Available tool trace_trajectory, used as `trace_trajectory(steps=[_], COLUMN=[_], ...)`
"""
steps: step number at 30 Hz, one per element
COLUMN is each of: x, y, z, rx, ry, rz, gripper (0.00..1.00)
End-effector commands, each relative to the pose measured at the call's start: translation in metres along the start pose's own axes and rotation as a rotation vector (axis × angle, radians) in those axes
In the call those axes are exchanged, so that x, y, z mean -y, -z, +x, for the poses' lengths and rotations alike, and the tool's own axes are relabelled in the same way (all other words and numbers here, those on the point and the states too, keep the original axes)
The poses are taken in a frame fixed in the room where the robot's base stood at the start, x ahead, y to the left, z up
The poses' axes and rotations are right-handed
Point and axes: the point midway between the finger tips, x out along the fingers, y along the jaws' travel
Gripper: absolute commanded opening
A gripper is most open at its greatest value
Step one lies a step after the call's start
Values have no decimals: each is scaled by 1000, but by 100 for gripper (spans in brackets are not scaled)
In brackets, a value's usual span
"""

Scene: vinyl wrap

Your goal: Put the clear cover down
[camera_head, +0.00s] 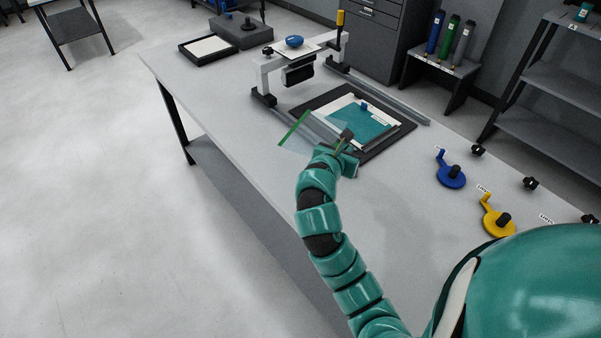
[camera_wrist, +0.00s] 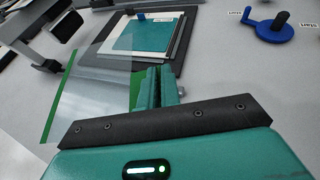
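The clear cover (camera_head: 303,138) is a see-through sheet with green edge strips. In the wrist view the cover (camera_wrist: 92,98) reaches out to the left of my gripper, one green strip at its far left and the other at the fingers. My gripper (camera_head: 346,141) is above the table, at the near left edge of a black base (camera_head: 321,99). In the wrist view my gripper (camera_wrist: 157,85) looks shut on the near green strip. On the base lie a white sheet and a teal panel (camera_wrist: 143,36) with a small blue knob (camera_head: 364,106). The cover's exact height is unclear.
A white gantry (camera_head: 263,77) with a dark roller stands behind the cover, beside a grey rail (camera_head: 385,98). Blue (camera_head: 451,177) and yellow (camera_head: 497,222) cranks lie to the right. The table (camera_head: 215,100) is bare left of the cover.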

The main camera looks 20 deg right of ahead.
Motion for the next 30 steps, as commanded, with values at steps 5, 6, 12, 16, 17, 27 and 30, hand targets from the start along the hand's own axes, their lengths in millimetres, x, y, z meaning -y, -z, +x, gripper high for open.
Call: trace_trajectory(steps=[5, 6, 12, 16, 17, 27, 30], x=[-34, -41, -64, -72, -74, -79, -79], y=[24, 31, 70, 85, 87, 116, 124], z=[-16, -19, -20, -21, -21, -13, -10], rx=[-6, -7, -5, -3, -2, -3, -1], ry=[-4, -4, 0, 1, 2, 2, 1], rz=[-4, -5, -6, -2, -2, -2, -3], gripper=[0, 0, 0, 0, 0, 0, 0])
